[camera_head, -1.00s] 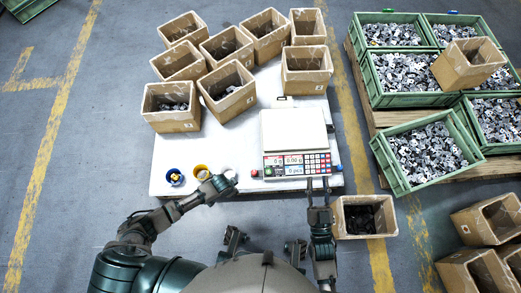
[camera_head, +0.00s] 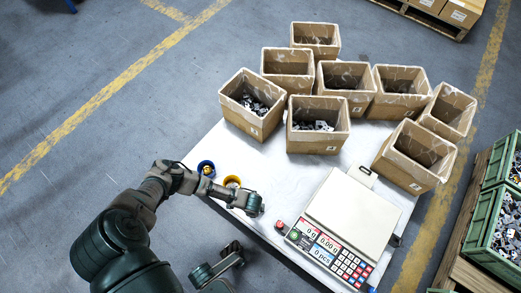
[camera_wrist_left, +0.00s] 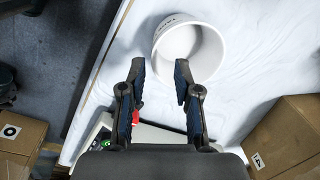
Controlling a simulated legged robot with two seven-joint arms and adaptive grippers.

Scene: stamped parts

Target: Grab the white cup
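The white cup (camera_wrist_left: 205,62) stands on the white table in the left wrist view, its open mouth facing the camera. My left gripper (camera_wrist_left: 160,78) is open, with its two fingertips apart. The right finger overlaps the near-left edge of the cup in the picture; I cannot tell whether it touches. In the head view my left gripper (camera_head: 251,203) is at the table's near-left edge and the white cup is hidden.
A blue cup (camera_head: 206,165) and a yellow cup (camera_head: 233,180) stand left of the left gripper. A scale (camera_head: 354,212) with a keypad is to the right. Several cardboard boxes (camera_head: 318,143) fill the table's back. The table (camera_head: 290,183) is clear between boxes and cups.

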